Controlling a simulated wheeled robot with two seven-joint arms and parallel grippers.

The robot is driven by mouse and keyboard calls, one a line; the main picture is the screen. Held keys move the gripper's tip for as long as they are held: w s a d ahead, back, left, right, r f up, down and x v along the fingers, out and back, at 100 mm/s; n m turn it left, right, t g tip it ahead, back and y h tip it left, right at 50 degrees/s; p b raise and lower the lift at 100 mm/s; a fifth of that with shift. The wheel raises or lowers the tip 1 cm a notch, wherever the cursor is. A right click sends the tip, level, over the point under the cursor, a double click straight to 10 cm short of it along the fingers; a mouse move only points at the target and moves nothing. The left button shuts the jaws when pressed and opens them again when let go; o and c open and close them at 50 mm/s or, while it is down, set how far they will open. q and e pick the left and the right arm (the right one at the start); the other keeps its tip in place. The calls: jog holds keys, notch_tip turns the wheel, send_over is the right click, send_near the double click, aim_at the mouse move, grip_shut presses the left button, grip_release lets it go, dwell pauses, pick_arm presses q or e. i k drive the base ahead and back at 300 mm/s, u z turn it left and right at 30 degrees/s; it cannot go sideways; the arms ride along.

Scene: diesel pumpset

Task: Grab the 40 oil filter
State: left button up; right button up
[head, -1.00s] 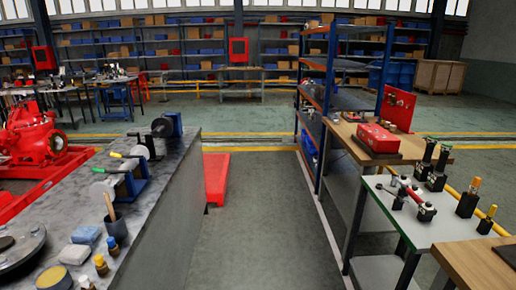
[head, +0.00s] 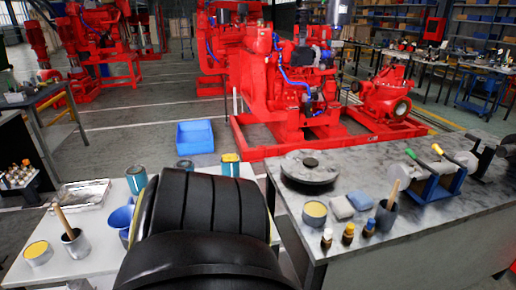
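Neither gripper shows in the head view.
The light table (head: 98,247) also holds a metal tray (head: 80,195), a blue container (head: 120,218), a yellow-topped tin (head: 38,253) and a cup with a brush (head: 75,241). A grey workbench (head: 440,205) stands right. A blue crate (head: 195,136) lies on the floor behind.

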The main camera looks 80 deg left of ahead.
aim_at(230, 162)
jog(key=u, duration=3.5)
jog(key=i, duration=0.2)
jog(key=u, duration=0.05)
